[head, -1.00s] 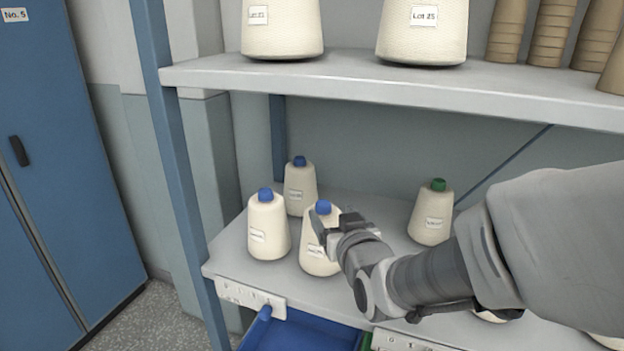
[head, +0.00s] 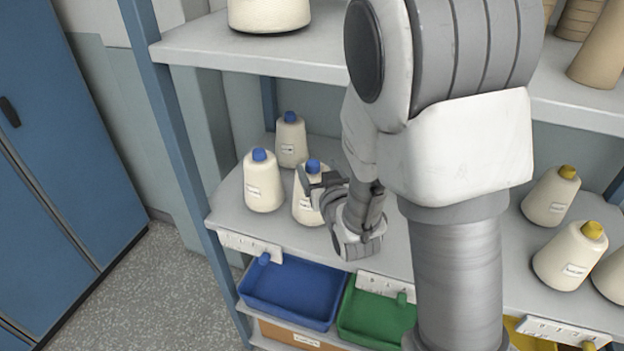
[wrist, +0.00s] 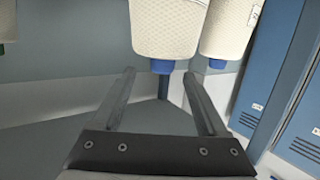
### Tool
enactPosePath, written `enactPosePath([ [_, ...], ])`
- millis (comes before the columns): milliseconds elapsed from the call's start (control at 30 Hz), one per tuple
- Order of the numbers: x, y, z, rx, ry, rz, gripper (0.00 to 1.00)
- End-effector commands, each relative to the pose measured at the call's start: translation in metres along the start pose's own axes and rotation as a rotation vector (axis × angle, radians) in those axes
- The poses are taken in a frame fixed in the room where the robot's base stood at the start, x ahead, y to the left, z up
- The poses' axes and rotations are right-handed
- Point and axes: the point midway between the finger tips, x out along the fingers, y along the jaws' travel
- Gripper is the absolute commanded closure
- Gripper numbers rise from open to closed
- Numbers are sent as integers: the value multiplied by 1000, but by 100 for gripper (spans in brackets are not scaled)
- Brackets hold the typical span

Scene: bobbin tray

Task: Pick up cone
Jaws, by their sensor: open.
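Three cream yarn cones with blue tips stand upright on the shelf (head: 232,200) at the left in the head view: a front-left cone (head: 263,190), a back cone (head: 291,145) and a front-right cone (head: 304,210). My gripper (head: 313,184) is at the front-right cone, partly covering its right side. In the wrist view, which looks upside down, my gripper (wrist: 160,72) is open with nothing held. A blue-tipped cone (wrist: 165,30) lies just past the fingertips, its tip roughly between them. Another blue-tipped cone (wrist: 230,35) is to its right. Contact cannot be told.
Below are a blue bin (head: 292,290) and a green bin (head: 372,318). Yellow-tipped cones (head: 552,195) stand on the right of the shelf. An upper shelf (head: 240,48) with larger cones hangs above. A blue cabinet (head: 60,150) is at the left.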

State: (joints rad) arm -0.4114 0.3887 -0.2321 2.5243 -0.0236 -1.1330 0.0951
Motion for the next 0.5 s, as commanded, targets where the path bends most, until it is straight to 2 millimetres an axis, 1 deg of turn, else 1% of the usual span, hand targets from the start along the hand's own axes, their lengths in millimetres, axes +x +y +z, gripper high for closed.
enactPosePath([
  [33,7,0,1,-1,1,0,24],
  [100,13,0,1,-1,0,0,24],
  [267,20,0,1,-1,0,0,24],
  [367,28,-1,2,-2,0,0,24],
  [500,45,-2,3,-1,0,0,24],
])
